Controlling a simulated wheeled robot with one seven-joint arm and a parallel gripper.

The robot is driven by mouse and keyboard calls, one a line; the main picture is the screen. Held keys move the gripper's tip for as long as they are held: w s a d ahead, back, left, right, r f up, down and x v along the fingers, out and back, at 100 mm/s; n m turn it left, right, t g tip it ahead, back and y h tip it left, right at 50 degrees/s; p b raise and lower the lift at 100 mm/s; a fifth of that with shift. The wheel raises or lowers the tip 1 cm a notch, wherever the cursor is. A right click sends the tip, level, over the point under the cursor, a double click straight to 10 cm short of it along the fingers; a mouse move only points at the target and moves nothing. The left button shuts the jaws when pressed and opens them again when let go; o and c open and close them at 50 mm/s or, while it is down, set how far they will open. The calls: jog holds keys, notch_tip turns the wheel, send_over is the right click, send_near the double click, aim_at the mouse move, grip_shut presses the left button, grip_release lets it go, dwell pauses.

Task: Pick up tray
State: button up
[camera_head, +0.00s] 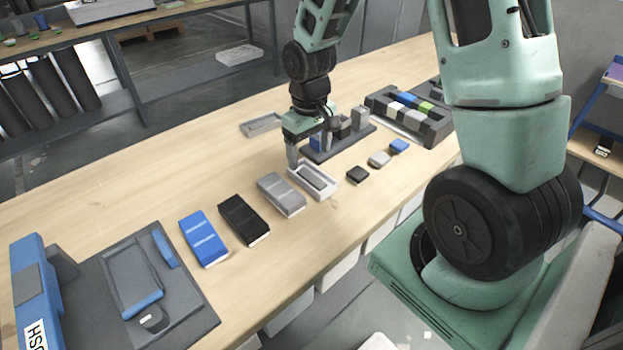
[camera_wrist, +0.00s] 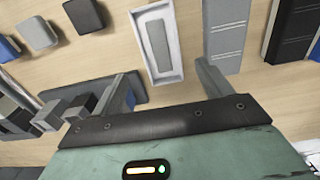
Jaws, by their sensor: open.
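A small white tray (camera_head: 303,191) lies on the wooden workbench, with a flat grey piece (camera_head: 313,178) inside it. The tray also shows at the top middle of the wrist view (camera_wrist: 151,13), where the grey piece (camera_wrist: 164,47) lies lengthwise in it. My gripper (camera_head: 309,151) is over the bench, close to the tray's far end. In the wrist view my gripper (camera_wrist: 165,84) has its two fingers spread apart, with the tray's near end between their directions. Nothing is held. The height gap between fingertips and tray is hard to tell.
Grey, black and blue blocks (camera_head: 204,238) lie in a row left of the tray. Small black, grey and blue pieces (camera_head: 379,158) lie right. A dark fixture with upright blocks (camera_head: 358,139) stands close behind my gripper. Another shallow grey tray (camera_head: 262,124) lies farther back.

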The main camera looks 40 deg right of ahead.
aim_at(312, 180)
jog(key=f, duration=0.2)
jog(key=s+f, duration=0.1)
jog(key=f, duration=0.1)
jog(key=shift+a+f, duration=0.15)
jog(key=shift+f, duration=0.65)
jog(key=c, duration=1.1)
